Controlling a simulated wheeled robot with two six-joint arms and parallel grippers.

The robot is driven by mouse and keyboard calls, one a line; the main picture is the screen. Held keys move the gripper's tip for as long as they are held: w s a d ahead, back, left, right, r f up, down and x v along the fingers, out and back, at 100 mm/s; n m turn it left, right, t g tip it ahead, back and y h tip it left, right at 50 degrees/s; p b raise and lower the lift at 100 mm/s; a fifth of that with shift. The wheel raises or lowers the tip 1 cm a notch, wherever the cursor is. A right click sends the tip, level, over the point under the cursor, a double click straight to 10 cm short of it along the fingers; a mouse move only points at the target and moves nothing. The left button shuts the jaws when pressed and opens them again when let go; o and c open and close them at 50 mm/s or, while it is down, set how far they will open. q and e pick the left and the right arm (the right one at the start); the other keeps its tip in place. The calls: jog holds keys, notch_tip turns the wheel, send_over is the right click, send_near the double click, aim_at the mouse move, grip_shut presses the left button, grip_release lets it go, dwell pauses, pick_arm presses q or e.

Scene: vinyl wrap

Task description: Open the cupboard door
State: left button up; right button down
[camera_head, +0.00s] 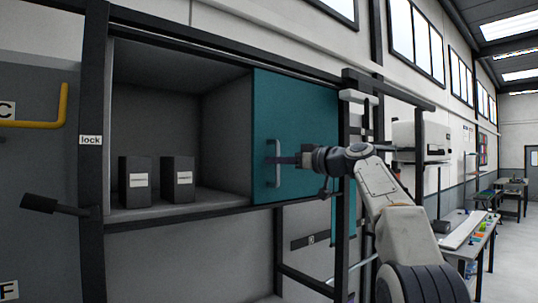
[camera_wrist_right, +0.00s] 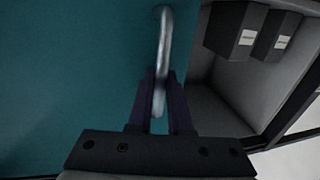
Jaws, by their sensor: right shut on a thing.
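The cupboard (camera_head: 225,44) is a dark-framed box on the wall. Its teal door (camera_head: 305,110) covers the right part, and the left part of the opening is uncovered. A metal bar handle (camera_head: 278,176) stands upright near the door's left edge. My right gripper (camera_head: 274,160) reaches in from the right and is shut on the handle. In the right wrist view the handle (camera_wrist_right: 164,35) runs between the fingers of the gripper (camera_wrist_right: 162,78). My left gripper is not in view.
Two dark boxes with white labels (camera_head: 135,182) (camera_head: 178,179) stand inside the open left part. A black lever (camera_head: 52,205) sticks out at the lower left, below a "lock" label (camera_head: 90,141). Workbenches (camera_head: 468,232) stand at the right beside open floor.

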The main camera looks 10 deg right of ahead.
jog(key=shift+w+d+r, duration=0.1)
jog(key=shift+d, duration=0.15)
jog(key=c, duration=0.8)
grip_release()
jog(key=shift+c, duration=0.2)
jog(key=b+v, duration=0.5)
jog(key=v, duration=0.5)
jog(key=shift+d, duration=0.1)
